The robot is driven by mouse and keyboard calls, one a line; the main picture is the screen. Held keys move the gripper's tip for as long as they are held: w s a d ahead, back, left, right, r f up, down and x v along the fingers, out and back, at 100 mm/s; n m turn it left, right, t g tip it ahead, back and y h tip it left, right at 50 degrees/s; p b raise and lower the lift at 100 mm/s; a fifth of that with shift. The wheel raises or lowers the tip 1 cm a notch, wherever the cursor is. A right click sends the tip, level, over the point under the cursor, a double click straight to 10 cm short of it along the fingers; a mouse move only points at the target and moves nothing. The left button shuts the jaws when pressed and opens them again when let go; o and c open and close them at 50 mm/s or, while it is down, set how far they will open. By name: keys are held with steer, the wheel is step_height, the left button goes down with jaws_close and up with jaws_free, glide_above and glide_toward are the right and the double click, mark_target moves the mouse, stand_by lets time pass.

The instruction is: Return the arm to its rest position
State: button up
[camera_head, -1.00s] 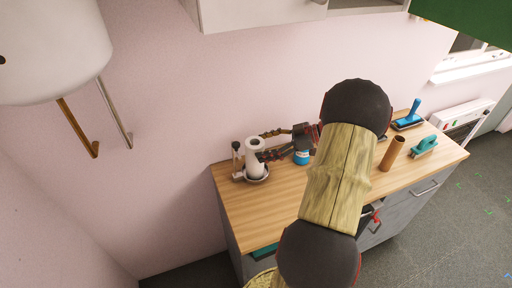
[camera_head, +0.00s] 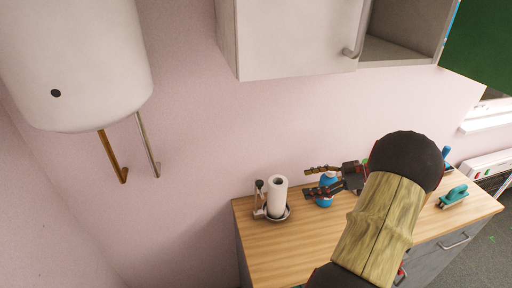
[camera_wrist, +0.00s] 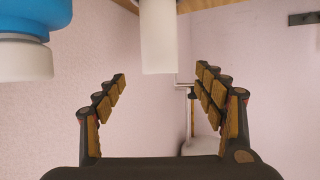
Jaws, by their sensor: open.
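My gripper (camera_head: 307,181) is open and empty above the wooden counter, its two fingers pointing left in the head view. The fingers are spread wide in the wrist view (camera_wrist: 161,77), with nothing between them. My forearm and elbow cross the right side of the head view and hide part of the counter. The fingertips are to the right of a white paper roll on a holder (camera_head: 278,196) and apart from it. The roll also shows at the top of the wrist view (camera_wrist: 157,38). A blue and white object (camera_head: 325,200) stands under the fingers.
The wooden counter (camera_head: 262,254) is bare at its front left. A teal-handled brush (camera_head: 453,196) lies at its right. A wall cabinet (camera_head: 290,40) hangs above, with an open section at right. A white tank (camera_head: 75,60) with pipes hangs at left.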

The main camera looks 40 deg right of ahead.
steer(key=s+a+f+m+g+h, duration=0.1)
steer(key=s+a+f+m+g, duration=0.2)
steer(key=f+m, duration=0.6)
steer(key=s+a+r+m+g+h, duration=0.1)
steer(key=s+a+r+m+g, duration=0.1)
steer(key=a+r+m+g, duration=0.3)
steer(key=a+r+n+t+h, duration=0.1)
steer(key=a+r, duration=0.3)
steer(key=a, duration=0.7)
steer(key=w+a+r+n+h, duration=0.1)
steer(key=a+r, duration=0.4)
steer(key=a, duration=0.6)
steer(key=a+r+n+t+h, duration=0.1)
steer(key=a+r+n+h, duration=0.2)
steer(key=a, duration=0.9)
step_height(320, 180, up, 2)
steer(key=shift+w+r+n+t+h, duration=0.2)
steer(key=shift+w+n+t+h, duration=0.1)
steer(key=shift+n, duration=0.7)
steer(key=shift+c, duration=0.9)
